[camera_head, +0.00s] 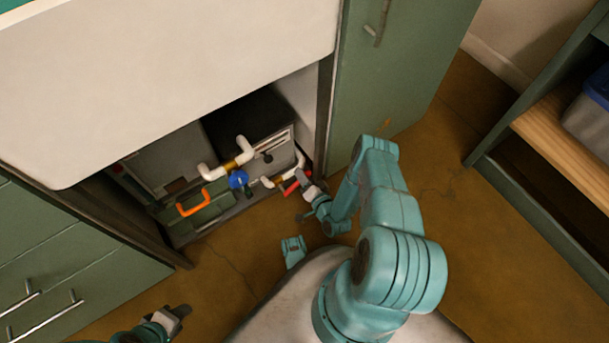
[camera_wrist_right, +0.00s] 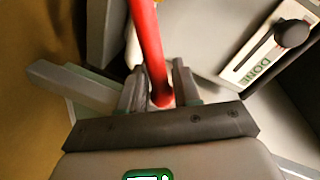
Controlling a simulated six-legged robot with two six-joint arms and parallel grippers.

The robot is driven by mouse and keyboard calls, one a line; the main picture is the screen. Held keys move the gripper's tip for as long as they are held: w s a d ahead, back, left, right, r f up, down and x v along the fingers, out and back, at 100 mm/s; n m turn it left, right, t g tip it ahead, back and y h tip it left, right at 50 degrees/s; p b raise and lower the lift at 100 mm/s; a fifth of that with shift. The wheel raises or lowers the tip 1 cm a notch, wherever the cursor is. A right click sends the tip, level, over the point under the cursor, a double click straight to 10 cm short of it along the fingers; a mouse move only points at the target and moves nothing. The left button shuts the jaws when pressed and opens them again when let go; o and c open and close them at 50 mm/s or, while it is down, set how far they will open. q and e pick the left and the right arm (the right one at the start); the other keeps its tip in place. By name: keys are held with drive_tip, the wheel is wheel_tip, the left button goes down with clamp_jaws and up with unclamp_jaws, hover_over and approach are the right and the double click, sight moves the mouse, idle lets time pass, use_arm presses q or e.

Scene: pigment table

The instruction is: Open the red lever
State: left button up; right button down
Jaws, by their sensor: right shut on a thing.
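The red lever (camera_head: 291,188) sits on a white pipe low in the open cabinet, at its right side. In the right wrist view the red lever (camera_wrist_right: 148,45) runs from the top edge down between the fingers. My right gripper (camera_head: 304,181) is at the lever, and in the wrist view its fingers (camera_wrist_right: 160,90) are closed around the lever's end. My left gripper (camera_head: 178,313) is at the bottom left of the head view, away from the cabinet; its finger gap is too small to read.
A blue valve (camera_head: 238,179) and an orange handle (camera_head: 203,202) are left of the red lever. White pipes (camera_head: 227,165) run above them. A black knob (camera_wrist_right: 291,33) on a slot marked DONE is close at right. The green cabinet door (camera_head: 385,85) stands at right.

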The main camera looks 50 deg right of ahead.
drive_tip(key=shift+d+r, duration=0.15)
drive_tip(key=shift+d, duration=0.25)
drive_tip(key=c, duration=1.1)
unclamp_jaws()
drive_tip(key=shift+a, duration=0.25)
